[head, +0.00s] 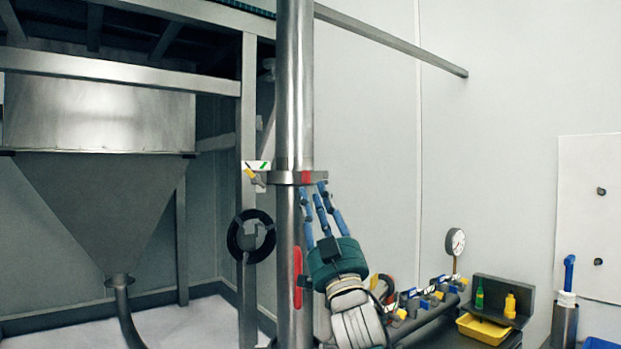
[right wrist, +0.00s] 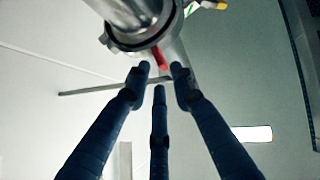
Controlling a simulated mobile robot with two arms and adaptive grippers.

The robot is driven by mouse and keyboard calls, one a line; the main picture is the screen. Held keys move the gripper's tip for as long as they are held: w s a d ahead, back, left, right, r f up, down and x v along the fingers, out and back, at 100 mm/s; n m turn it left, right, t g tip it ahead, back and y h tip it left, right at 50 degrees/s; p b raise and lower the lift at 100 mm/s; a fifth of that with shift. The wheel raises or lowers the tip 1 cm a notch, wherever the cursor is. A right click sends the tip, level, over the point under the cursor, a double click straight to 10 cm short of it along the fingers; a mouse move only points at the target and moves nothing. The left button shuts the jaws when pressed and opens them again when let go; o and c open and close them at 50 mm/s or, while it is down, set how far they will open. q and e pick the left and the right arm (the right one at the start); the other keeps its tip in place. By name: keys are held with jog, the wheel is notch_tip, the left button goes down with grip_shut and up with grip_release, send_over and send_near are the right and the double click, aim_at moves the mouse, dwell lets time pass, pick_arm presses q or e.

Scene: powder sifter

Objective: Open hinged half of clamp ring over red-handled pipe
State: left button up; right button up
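A steel clamp ring (head: 286,177) sits around the tall vertical pipe (head: 295,90), with a red mark (head: 306,177) on its right side. The lower pipe (head: 286,240) carries a red handle (head: 298,277). My right gripper (head: 318,190), with three blue fingers, reaches up from below right to the ring's right side. In the right wrist view, the ring (right wrist: 124,40) and red mark (right wrist: 158,58) lie just beyond the fingertips, which are apart. I cannot tell whether they touch the ring. A yellow-tipped part (head: 255,179) shows at the ring's left. My left gripper is out of view.
A black handwheel (head: 251,235) is close left of the pipe, before a steel frame post (head: 247,120). A hopper (head: 100,200) stands at the left. At lower right are a gauge (head: 455,241), valves and a yellow tray (head: 483,328). Above the gauge is open space before the wall.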

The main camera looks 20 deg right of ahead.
aim_at(310, 182)
jog(key=shift+p+x, duration=0.55)
jog(key=shift+x, duration=1.7)
jog(key=shift+c, duration=0.2)
grip_shut()
